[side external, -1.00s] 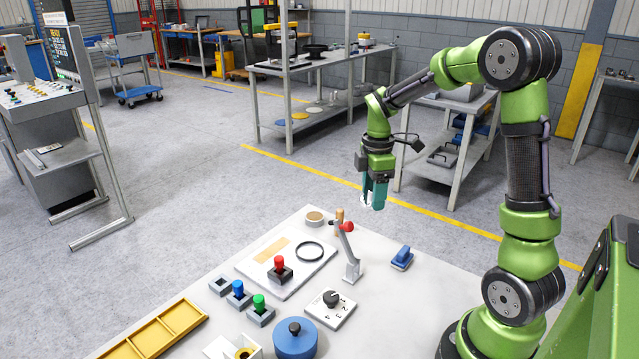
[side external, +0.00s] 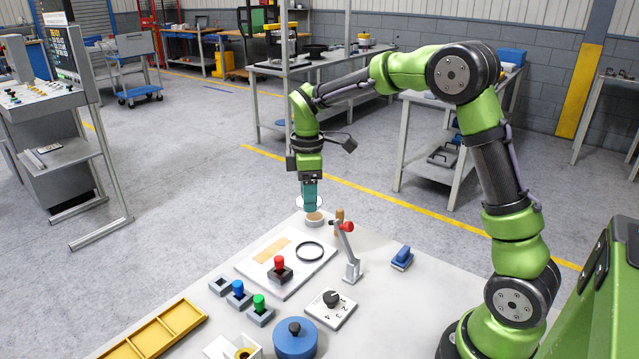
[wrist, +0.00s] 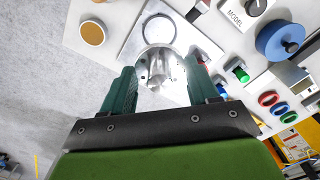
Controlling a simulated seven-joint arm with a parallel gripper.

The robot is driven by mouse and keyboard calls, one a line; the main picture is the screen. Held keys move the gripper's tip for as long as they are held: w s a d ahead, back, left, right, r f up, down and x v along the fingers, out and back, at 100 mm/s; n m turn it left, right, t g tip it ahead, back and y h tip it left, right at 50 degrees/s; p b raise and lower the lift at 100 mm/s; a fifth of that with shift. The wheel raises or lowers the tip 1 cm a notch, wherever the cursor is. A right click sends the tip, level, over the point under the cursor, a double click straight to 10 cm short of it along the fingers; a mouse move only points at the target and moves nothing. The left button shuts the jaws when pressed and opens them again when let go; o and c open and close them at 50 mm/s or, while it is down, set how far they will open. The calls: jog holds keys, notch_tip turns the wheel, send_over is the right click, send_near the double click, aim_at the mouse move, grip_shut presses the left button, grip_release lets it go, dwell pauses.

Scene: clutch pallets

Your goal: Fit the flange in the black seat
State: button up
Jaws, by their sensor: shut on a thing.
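The flange (wrist: 156,62), a silvery round piece, sits between the fingers of my gripper (wrist: 158,80) in the wrist view. In the side external view my gripper (side external: 310,207) points down, shut on the flange, whose pale disc (side external: 301,203) shows around the fingertips. They appear above the far end of the table, near a round tan piece (side external: 314,222). A black ring (side external: 310,242), which may be the black seat, lies flat on a pale plate (side external: 289,292). In the wrist view the ring (wrist: 143,29) is just beyond the flange. The flange's underside is hidden.
A grey lever with a red ball (side external: 350,262) stands right of the plate. A red-knobbed block (side external: 280,273) is on the plate. Blue and green pegs (side external: 259,304), a dial box (side external: 331,308), a blue pot (side external: 295,342) and a yellow tray (side external: 153,334) are nearer.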

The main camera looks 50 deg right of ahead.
send_near(309, 252)
notch_tip(309, 252, down, 5)
jog(key=shift+f, duration=0.2)
jog(key=shift+s+f, duration=0.1)
dwell(0.4)
jog(key=shift+f, duration=0.55)
